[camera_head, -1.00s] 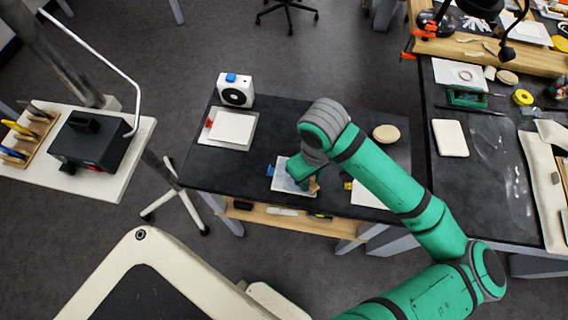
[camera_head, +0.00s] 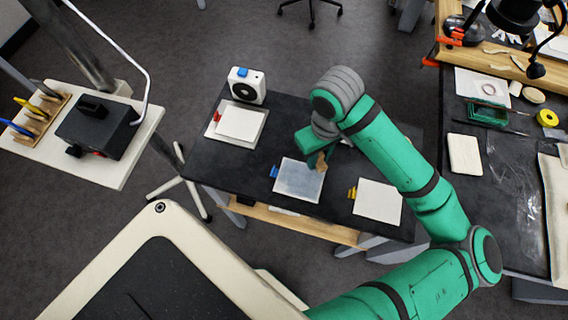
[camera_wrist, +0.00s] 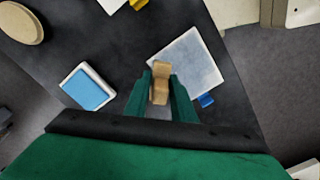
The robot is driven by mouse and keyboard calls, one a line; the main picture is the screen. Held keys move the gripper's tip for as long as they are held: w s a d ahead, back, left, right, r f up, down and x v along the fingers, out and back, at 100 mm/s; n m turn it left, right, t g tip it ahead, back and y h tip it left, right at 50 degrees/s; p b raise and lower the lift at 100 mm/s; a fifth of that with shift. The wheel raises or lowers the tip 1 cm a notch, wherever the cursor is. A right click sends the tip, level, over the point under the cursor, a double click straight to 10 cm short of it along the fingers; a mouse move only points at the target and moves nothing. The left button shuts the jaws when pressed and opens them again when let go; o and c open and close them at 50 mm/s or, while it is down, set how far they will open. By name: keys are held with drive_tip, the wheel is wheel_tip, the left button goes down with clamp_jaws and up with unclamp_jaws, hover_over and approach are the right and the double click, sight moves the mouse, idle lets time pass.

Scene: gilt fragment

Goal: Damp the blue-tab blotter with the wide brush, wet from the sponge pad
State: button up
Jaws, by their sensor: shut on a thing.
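The blue-tab blotter (camera_head: 297,182) lies on the dark table, its blue tab (camera_head: 274,171) at its left edge. Its face is mottled blue-grey with a paler edge, darker than the other blotters. It also shows in the wrist view (camera_wrist: 192,62). My gripper (camera_wrist: 160,92) is shut on the tan wooden brush (camera_wrist: 160,70), at the blotter's far right corner in the head view (camera_head: 321,161). The bristles are hidden, so I cannot tell whether they touch anything. The sponge pad (camera_wrist: 88,88), blue in a white tray, lies apart from the brush; my arm hides it in the head view.
A yellow-tab blotter (camera_head: 378,203) lies to the right and a red-tab blotter (camera_head: 241,123) to the back left, both pale. A white device (camera_head: 247,86) stands at the back left corner. A tan oval disc (camera_wrist: 20,23) lies beyond the sponge pad.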

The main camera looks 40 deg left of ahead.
sight(321, 153)
drive_tip(key=shift+d+r, duration=0.2)
drive_tip(key=shift+r, duration=0.6)
drive_tip(key=shift+a+r, duration=0.1)
drive_tip(key=shift+r, duration=1.5)
